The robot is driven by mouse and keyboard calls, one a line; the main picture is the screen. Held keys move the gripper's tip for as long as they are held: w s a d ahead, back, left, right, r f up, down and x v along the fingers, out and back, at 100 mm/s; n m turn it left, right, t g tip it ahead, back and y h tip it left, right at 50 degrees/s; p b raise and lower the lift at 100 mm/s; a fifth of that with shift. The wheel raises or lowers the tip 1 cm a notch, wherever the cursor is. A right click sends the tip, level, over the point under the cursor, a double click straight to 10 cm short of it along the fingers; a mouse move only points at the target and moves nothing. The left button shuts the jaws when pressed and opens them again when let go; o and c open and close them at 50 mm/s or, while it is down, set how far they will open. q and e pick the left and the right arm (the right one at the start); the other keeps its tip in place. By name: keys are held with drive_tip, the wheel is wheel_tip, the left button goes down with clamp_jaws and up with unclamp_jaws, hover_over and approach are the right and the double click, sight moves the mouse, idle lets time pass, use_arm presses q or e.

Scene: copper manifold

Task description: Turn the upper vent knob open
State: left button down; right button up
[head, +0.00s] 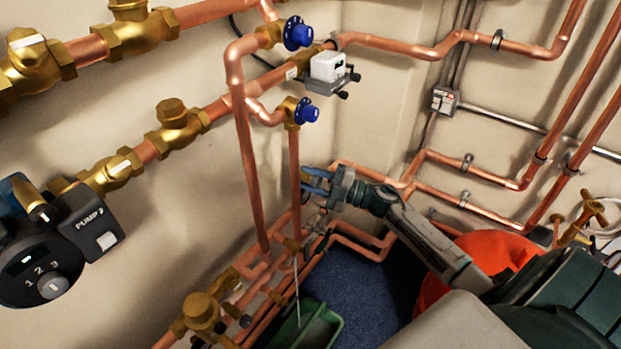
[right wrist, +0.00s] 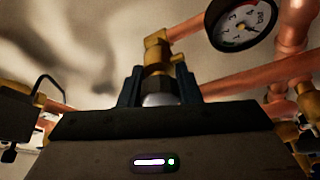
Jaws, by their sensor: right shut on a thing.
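My right gripper (head: 312,181) reaches in from the right in the head view, beside the vertical copper pipe below the lower blue knob. In the right wrist view its two dark fingers (right wrist: 160,92) are shut on a pale grey knob (right wrist: 160,99), which sits against a brass vent fitting (right wrist: 157,58). The knob's lower part is hidden by the gripper body. In the head view the fingers hide the held knob, and I cannot tell how far it is turned. My left gripper is not in view.
Two blue knobs, an upper (head: 298,33) and a lower (head: 306,110), sit on the wall pipes. A round gauge (right wrist: 242,22) is close to the gripper. Copper pipes (head: 243,150) crowd the left. A green tray (head: 325,335) and an orange bucket (head: 490,245) are below.

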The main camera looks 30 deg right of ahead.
drive_tip(key=shift+f, duration=0.1)
idle(0.3)
drive_tip(key=o, duration=1)
drive_tip(key=shift+c, duration=0.2)
drive_tip(key=v, duration=1)
drive_tip(key=shift+s+d, duration=0.25)
drive_tip(key=shift+s, duration=0.1)
